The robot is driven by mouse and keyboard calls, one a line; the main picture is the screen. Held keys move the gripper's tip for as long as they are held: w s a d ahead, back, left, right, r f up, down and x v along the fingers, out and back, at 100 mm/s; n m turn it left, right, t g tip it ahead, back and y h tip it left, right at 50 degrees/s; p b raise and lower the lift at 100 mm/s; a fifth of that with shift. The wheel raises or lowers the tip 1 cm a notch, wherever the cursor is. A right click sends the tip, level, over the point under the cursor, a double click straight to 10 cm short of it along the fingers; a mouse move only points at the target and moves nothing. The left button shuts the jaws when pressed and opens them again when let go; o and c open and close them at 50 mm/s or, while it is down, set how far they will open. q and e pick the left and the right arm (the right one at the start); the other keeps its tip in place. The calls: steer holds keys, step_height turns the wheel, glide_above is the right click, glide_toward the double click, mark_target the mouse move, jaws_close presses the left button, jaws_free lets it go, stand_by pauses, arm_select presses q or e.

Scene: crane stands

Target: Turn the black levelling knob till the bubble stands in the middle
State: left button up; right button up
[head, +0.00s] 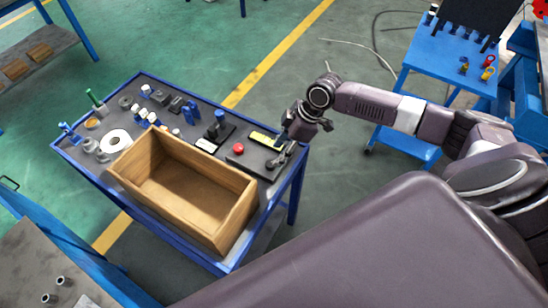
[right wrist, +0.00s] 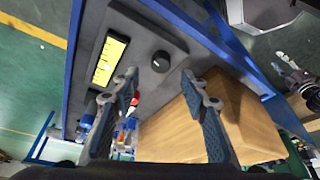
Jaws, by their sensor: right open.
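The black levelling knob (right wrist: 161,61) sits on a dark grey plate beside a yellow level vial (right wrist: 109,60) in the right wrist view. The vial has dark marks, but I cannot make out where the bubble stands. The vial also shows in the head view (head: 265,139), at the right end of the blue-framed table. My right gripper (right wrist: 160,80) is open, its two fingers apart on either side of the view, with the knob seen between and beyond the tips. In the head view the right gripper (head: 290,154) is over the table's right end and hides the knob. My left gripper is out of view.
An open wooden box (head: 187,187) fills the table's front, close to the gripper. A red button (head: 238,148) and a dark block with a blue-topped knob (head: 219,122) stand left of the vial. Several small parts crowd the back left. A blue trolley (head: 440,60) stands behind right.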

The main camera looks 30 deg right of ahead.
steer(key=v, duration=0.6)
stand_by(0.5)
